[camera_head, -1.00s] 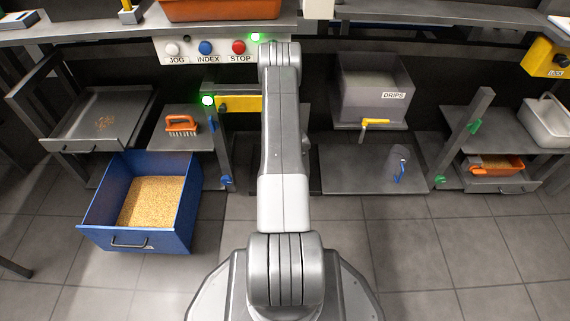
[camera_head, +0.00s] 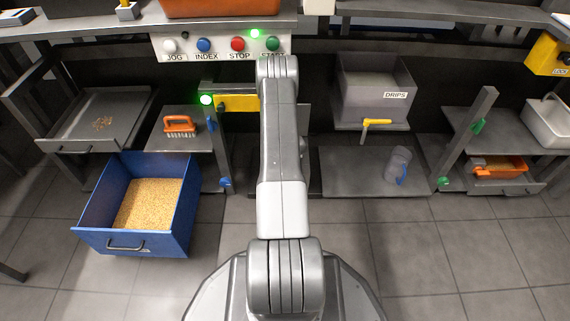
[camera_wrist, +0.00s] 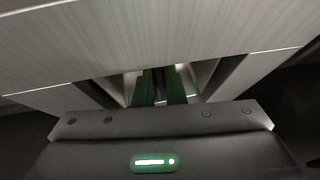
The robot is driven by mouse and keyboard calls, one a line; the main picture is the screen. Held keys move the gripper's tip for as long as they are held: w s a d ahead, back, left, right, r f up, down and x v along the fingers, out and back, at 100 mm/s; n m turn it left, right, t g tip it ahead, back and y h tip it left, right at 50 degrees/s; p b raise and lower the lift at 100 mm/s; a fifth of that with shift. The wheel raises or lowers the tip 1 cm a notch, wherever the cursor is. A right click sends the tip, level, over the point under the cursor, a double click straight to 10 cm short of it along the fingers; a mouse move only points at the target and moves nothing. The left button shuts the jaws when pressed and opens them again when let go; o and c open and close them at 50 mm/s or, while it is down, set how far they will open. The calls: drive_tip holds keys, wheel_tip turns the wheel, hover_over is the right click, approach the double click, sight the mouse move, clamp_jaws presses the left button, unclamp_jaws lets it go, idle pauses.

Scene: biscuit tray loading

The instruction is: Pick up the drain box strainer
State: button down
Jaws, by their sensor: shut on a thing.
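My gripper (camera_wrist: 160,88) is at the centre of the wrist view, with its two fingers close together. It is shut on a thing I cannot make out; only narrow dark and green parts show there. A broad brushed-metal surface (camera_wrist: 160,40) fills the upper wrist view, close to the fingers. In the head view my arm reaches forward and hides my gripper. I cannot identify the drain box strainer in either view. A grey box labelled DRIPS (camera_head: 396,96) stands on a shelf right of my arm, with a yellow tap handle (camera_head: 377,122) below it.
A blue bin (camera_head: 180,225) of grain stands on the floor at left. An orange brush (camera_head: 180,124) lies on a shelf behind it, beside a grey tray (camera_head: 75,140). A clear jug (camera_head: 398,165) stands on the lower right shelf. A button panel (camera_head: 222,46) is ahead. The front-right floor is clear.

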drive_tip(key=shift+r, duration=0.1)
drive_tip(key=shift+r+p, duration=2.6)
drive_tip(key=shift+r, duration=3.4)
drive_tip(key=s+d+p, duration=0.1)
drive_tip(key=s+d, duration=0.1)
drive_tip(key=s, duration=0.6)
drive_tip(key=s+d+p, duration=0.2)
drive_tip(key=s+d, duration=0.1)
drive_tip(key=s, duration=0.6)
drive_tip(key=shift+d, duration=0.15)
drive_tip(key=shift+s, duration=0.1)
